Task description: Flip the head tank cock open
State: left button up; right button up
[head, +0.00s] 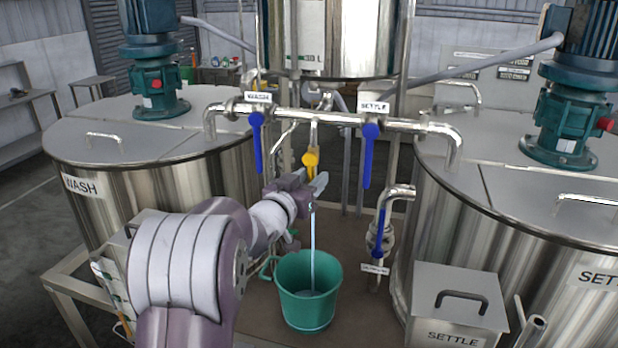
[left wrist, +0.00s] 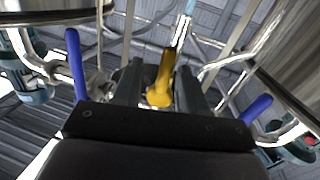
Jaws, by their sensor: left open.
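The yellow-handled cock (head: 311,160) hangs on a thin pipe below the middle of the steel cross pipe, under the head tank (head: 340,40). My left gripper (head: 316,186) is just below and in front of it. In the left wrist view the yellow handle (left wrist: 160,85) shows between the two open fingers of my gripper (left wrist: 158,75). I cannot tell whether either finger touches it. A thin pale stream (head: 312,240) runs from near the gripper down into the green bucket (head: 305,310). My right gripper is not in view.
Blue levers hang left (head: 257,140) and right (head: 371,155) of the cock, under the WASH and SETTLE labels. The wash tank (head: 110,180) stands left and the settle tank (head: 480,200) right. A steel SETTLE box (head: 460,290) stands at front right.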

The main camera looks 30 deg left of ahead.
pick_arm(q)
jog(key=shift+w+a+f, duration=0.1)
jog(key=shift+a+f, duration=0.05)
jog(key=shift+c, duration=0.5)
jog(key=shift+w+a+f, duration=0.1)
jog(key=shift+w+a, duration=0.05)
jog(key=shift+a, duration=0.1)
grip_shut()
jog(key=shift+d, duration=0.15)
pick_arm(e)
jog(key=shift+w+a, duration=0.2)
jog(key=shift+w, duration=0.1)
pick_arm(q)
jog(key=shift+m+b, duration=0.45)
jog(key=shift+m, duration=0.05)
jog(key=shift+c, duration=0.6)
grip_release()
jog(key=shift+a, duration=0.2)
jog(key=shift+o, duration=1.1)
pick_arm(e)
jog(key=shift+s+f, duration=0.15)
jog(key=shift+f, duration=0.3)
pick_arm(q)
jog(key=shift+s, duration=0.2)
